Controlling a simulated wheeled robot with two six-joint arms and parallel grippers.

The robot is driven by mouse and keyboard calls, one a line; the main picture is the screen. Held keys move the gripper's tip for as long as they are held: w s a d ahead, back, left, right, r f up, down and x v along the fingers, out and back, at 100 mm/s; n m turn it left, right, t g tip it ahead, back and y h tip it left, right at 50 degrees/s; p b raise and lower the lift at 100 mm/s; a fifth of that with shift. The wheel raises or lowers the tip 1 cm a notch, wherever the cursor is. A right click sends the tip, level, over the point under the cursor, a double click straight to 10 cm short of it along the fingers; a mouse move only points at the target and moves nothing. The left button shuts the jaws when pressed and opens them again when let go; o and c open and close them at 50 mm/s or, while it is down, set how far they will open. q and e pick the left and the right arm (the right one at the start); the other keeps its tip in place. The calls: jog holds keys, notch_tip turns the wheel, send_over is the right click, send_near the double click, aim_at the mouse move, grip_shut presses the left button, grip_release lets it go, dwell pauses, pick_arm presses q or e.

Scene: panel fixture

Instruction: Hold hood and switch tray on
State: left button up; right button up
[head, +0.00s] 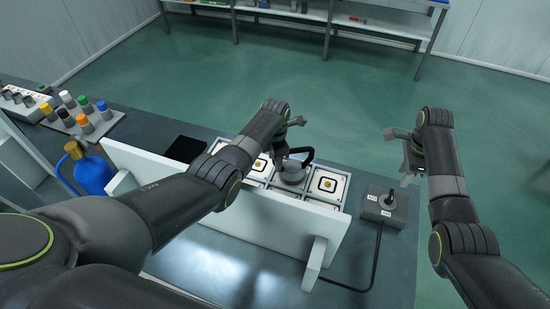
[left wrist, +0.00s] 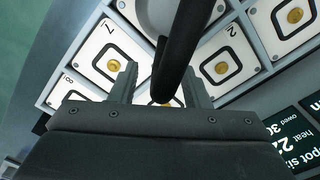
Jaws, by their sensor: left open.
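A white tray of numbered tiles (head: 327,184) with gold centres lies on the dark bench; it also shows in the left wrist view (left wrist: 110,64). A grey pot (head: 291,172) with a black handle stands on it. A long white panel (head: 255,215), perhaps the hood, stands along the tray's near side. A grey switch box (head: 384,208) with a black lever is right of the tray. My left gripper (head: 288,138) is open over the pot; in the left wrist view the black handle passes between its fingers (left wrist: 160,88), contact unclear. My right gripper (head: 402,151) looks open and empty beyond the switch box.
A blue bottle (head: 91,174) with a brass top and a rack of coloured-cap vials (head: 84,118) are at the left. A black plate (head: 184,149) lies behind the panel. A black cable (head: 376,258) runs from the switch box. A display (left wrist: 295,125) shows in the left wrist view.

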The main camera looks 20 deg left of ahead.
aim_at(392, 195)
pick_arm(q)
grip_shut()
pick_arm(e)
jog(key=shift+c, duration=0.4)
dwell(0.4)
jog(key=shift+f+n, duration=1.6)
jog(key=shift+n, duration=1.1)
jog(key=shift+f+n, duration=1.65)
jog(key=shift+n, duration=1.05)
jog(key=shift+f+n, duration=1.6)
jog(key=shift+n, duration=1.1)
